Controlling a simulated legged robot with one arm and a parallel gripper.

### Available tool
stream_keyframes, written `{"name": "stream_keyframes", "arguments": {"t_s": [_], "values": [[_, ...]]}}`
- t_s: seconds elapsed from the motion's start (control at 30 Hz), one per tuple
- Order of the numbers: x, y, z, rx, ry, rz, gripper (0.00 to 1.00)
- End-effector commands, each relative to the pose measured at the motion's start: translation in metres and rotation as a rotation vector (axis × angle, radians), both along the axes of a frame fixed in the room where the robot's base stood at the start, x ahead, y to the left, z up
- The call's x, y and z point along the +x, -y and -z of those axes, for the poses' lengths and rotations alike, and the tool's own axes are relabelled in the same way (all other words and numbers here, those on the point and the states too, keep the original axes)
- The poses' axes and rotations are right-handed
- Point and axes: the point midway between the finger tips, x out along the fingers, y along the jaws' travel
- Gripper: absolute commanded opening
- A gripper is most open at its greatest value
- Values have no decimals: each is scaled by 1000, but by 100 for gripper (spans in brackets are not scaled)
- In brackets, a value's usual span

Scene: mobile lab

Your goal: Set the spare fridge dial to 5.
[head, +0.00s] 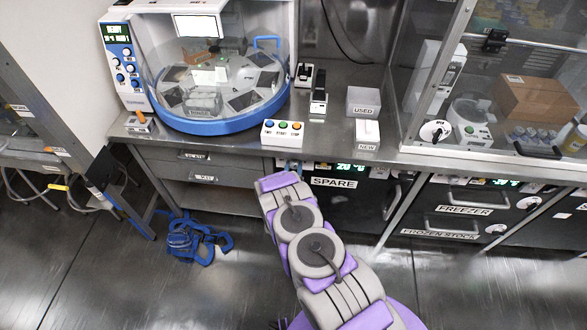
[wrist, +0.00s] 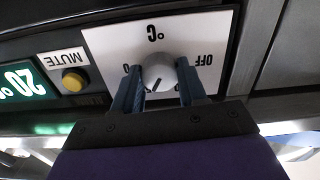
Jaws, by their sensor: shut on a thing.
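The spare fridge (head: 345,205) stands under the counter, with a SPARE label and a green display reading about 20 (head: 350,168). In the wrist view, which is upside down, its grey dial (wrist: 161,74) sits on a white plate marked °C and OFF. A dark pointer line shows on the knob; the number it points to is hidden. My gripper (wrist: 159,70) has one dark finger on each side of the dial and is shut on it. In the head view my arm hides the dial and gripper.
A yellow MUTE button (wrist: 74,79) is beside the dial plate, near the green display (wrist: 22,84). The freezer (head: 465,200) with its handles is to the right. Blue straps (head: 190,238) lie on the floor at left. A button box (head: 283,133) stands on the counter above.

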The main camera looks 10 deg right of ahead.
Motion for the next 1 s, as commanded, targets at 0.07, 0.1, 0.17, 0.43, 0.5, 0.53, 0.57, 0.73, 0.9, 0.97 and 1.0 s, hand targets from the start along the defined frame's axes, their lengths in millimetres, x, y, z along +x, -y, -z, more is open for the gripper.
{"name": "stream_keyframes", "arguments": {"t_s": [0.07, 0.1, 0.17, 0.43, 0.5, 0.53, 0.57, 0.73, 0.9, 0.97, 1.0], "values": [[-2, -1, 4, 0, -9, -3, 11], [-1, -1, 3, 1, -8, -3, 45], [-1, -1, 3, 0, -6, -3, 51], [-1, 0, 0, 0, -1, -1, 67], [-1, 0, -1, 0, 0, -1, 67], [-1, 0, -1, 0, 0, -1, 67], [-2, 0, -1, 0, 0, -1, 67], [-12, -5, -1, 1, -2, -2, 67], [-43, -16, -1, -2, -5, -5, 67], [-55, -20, -1, -2, -5, -5, 67], [-64, -24, -1, -2, -4, -8, 67]]}}
